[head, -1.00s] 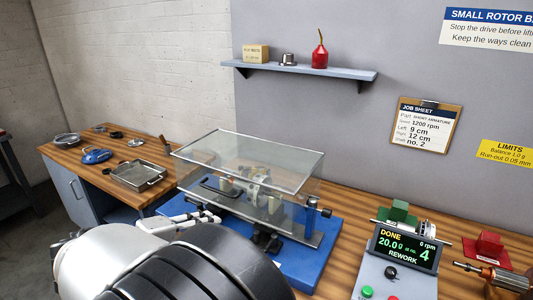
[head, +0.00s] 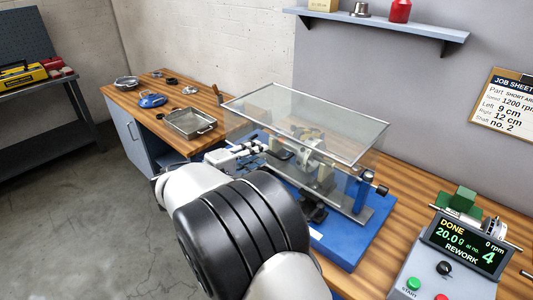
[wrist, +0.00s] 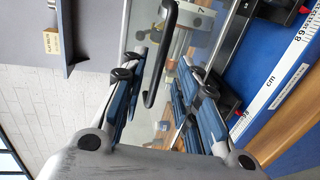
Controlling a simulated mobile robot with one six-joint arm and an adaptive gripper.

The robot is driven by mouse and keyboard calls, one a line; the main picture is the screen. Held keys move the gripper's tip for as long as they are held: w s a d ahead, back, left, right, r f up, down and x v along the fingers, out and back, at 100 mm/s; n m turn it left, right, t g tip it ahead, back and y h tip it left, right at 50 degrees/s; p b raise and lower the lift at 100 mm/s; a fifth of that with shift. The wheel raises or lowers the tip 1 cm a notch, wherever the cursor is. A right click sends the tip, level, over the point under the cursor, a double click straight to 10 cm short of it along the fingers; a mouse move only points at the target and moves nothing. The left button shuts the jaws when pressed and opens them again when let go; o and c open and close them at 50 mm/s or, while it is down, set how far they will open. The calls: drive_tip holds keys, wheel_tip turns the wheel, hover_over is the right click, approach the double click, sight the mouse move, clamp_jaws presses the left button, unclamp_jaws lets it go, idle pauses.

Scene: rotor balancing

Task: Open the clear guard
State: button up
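The clear guard (head: 330,108) is a see-through box with a thin grey frame. It is down over the rotor stand on the blue base (head: 345,250). A black bar handle (wrist: 150,92) on the guard shows in the wrist view. My gripper (head: 262,148) is at the guard's front left side. In the wrist view my gripper (wrist: 164,62) is open, with its blue-grey fingers apart on either side of the handle. The fingers do not appear closed on it. In the head view the handle is hidden by my gripper and arm.
A control box with a lit screen (head: 463,243) reads DONE, 20.0 g, REWORK, 4, 0 rpm. A metal tray (head: 190,122) and a blue item (head: 152,100) lie on the bench to the left. A shelf (head: 380,27) is on the back wall.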

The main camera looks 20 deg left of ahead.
drive_tip(key=x, duration=0.5)
drive_tip(key=shift+r+b, duration=0.1)
drive_tip(key=shift+b, duration=0.2)
clamp_jaws()
idle(0.5)
